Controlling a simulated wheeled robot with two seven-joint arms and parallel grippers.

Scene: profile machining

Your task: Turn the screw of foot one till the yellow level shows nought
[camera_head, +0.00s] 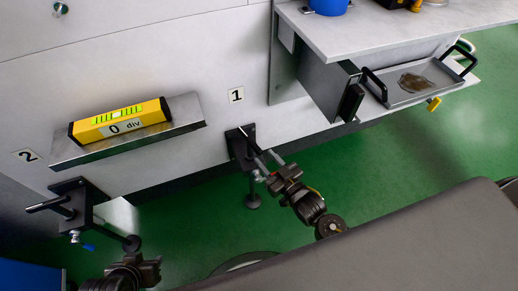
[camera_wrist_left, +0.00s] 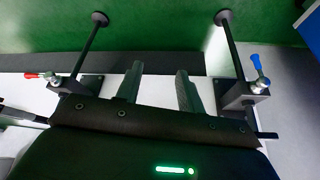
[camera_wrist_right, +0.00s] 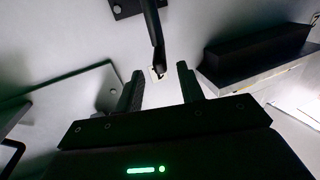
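The yellow level (camera_head: 120,122) lies on a grey ledge, and its display reads "0 div"; a bright green vial strip runs along its top. Foot one (camera_head: 240,146) is a black bracket under the "1" label, with a round pad (camera_head: 252,201) below. My right gripper (camera_head: 264,167) is at foot one, its fingers apart. My left gripper (camera_wrist_left: 158,85) is open and empty, low beside foot two (camera_head: 75,208).
Foot two has a blue lever (camera_wrist_left: 257,63); foot one shows a red lever (camera_wrist_left: 35,75) in the left wrist view. A tray (camera_head: 415,82) with a brown patch and black handles sits at the right. Green floor (camera_head: 460,150) lies open below the cabinet.

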